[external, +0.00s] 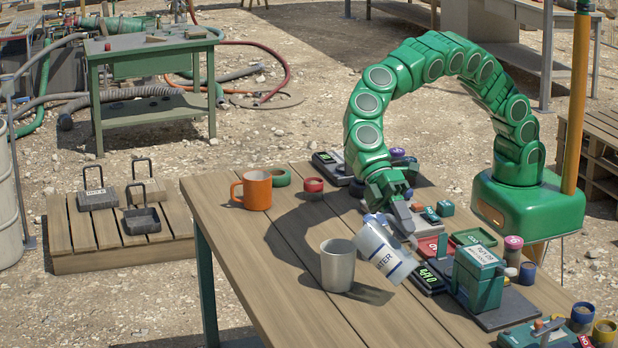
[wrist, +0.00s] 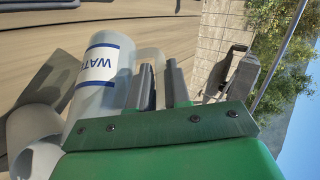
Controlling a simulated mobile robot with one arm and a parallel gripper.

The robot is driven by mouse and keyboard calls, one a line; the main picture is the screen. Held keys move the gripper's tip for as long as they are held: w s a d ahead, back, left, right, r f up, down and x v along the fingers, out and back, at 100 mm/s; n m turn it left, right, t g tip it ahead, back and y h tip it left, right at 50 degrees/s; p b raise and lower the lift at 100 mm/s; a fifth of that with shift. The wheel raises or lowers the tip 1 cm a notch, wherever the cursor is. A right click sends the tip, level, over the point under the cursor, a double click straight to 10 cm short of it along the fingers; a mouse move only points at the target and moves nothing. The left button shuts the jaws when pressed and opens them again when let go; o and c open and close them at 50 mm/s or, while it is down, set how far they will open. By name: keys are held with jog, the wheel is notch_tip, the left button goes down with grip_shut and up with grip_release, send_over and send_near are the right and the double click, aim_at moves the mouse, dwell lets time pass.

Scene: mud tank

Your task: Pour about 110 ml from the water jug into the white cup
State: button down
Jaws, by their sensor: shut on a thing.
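The water jug (external: 384,249) is pale with a blue-edged WATER label. My gripper (external: 404,214) is shut on its handle, and the jug hangs tilted above the table, its upper end leaning left towards the cup. The white cup (external: 337,268) stands upright on the table just left of the jug, looking pale grey. In the wrist view the jug (wrist: 104,78) lies left of my gripper's fingers (wrist: 161,84), with the cup (wrist: 36,135) at the lower left. I see no stream of water, and the water levels inside are hidden.
An orange mug (external: 256,189), a green ring (external: 277,178) and a red container (external: 314,185) sit at the table's far left. A black scale (external: 428,278) and a green device (external: 478,278) stand close right of the jug. The wooden table (external: 275,270) is clear left of the cup.

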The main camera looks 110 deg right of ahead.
aim_at(407, 252)
dwell(0.4)
jog(key=shift+s+a+f+n+t+h, duration=0.15)
jog(key=shift+a+f+t+h, duration=0.1)
jog(key=shift+f+h, duration=0.15)
jog(key=shift+s+a+f+n+t+h, duration=0.1)
jog(key=shift+s+a+f+t+h, duration=0.1)
jog(key=shift+f+h, duration=0.25)
jog(key=shift+s+a+f+n+t+h, duration=0.15)
jog(key=shift+f+t+h, duration=0.1)
jog(key=shift+f, duration=0.3)
jog(key=s+a+f+n+t+h+b, duration=0.1)
jog(key=s+a+f+t+h+b, duration=0.1)
jog(key=s+a+f+t+h, duration=0.1)
jog(key=shift+s+a+f+t+h, duration=0.2)
jog(key=shift+a+f+t+h, duration=0.65)
jog(key=shift+f+h, duration=0.7)
jog(key=shift+r, duration=0.2)
